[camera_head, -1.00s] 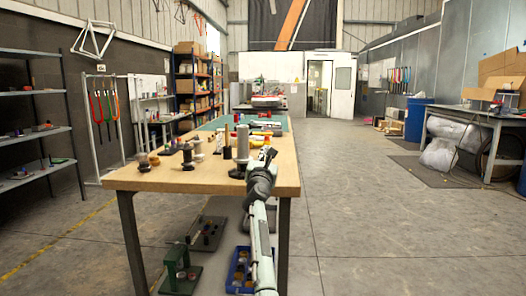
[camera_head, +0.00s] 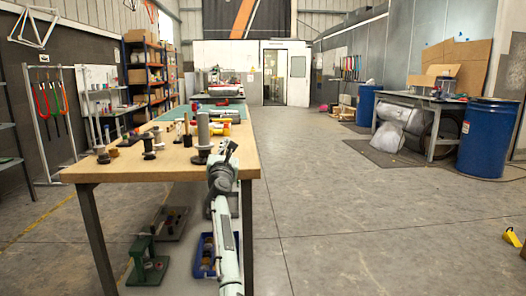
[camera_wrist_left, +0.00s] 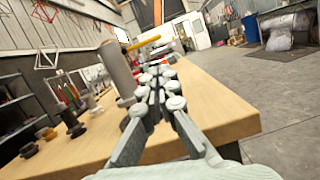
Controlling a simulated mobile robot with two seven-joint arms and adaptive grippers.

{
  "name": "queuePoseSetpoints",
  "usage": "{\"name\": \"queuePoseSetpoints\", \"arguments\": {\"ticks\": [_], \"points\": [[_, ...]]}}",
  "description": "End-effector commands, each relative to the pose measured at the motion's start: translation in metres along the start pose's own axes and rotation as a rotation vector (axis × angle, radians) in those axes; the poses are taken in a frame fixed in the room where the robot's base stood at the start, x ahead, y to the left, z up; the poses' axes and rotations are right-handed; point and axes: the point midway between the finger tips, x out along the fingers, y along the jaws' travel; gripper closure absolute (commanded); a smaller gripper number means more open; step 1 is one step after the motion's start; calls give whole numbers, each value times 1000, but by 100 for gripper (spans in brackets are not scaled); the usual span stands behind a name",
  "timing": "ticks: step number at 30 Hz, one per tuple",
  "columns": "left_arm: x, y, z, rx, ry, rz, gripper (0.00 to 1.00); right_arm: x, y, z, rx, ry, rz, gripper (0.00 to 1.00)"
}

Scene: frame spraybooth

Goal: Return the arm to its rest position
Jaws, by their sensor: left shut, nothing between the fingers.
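My left arm comes in from the bottom of the head view, and its left gripper (camera_head: 230,150) is at the near right corner of the wooden workbench (camera_head: 110,172). In the left wrist view the gripper (camera_wrist_left: 160,75) points over the bench top, with its fingers together and nothing between them. A tall grey cylinder (camera_head: 203,133) on a dark base stands just left of the gripper; it also shows in the left wrist view (camera_wrist_left: 116,68), close beside the fingers. My right gripper is in neither view.
Several small spools and fittings (camera_head: 149,148) stand on the bench's left part. A blue bin (camera_head: 205,255) and a green stand (camera_head: 146,265) are beneath it. Blue barrels (camera_head: 486,138) and a side table (camera_head: 420,105) stand at right. The floor between is clear.

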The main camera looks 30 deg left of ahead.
Motion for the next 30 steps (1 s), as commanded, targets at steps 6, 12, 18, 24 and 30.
{"name": "queuePoseSetpoints", "arguments": {"ticks": [6,12,18,24,30], "points": [[-4,-3,-7,46,8,-16,100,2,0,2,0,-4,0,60],[-55,-37,-83,561,77,-220,100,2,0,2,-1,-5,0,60],[-155,-80,-189,1248,90,-589,100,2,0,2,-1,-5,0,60],[-277,-100,-282,1788,-8,-1000,100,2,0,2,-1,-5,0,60],[-415,-94,-351,2189,-240,-1452,100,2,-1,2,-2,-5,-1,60]]}}
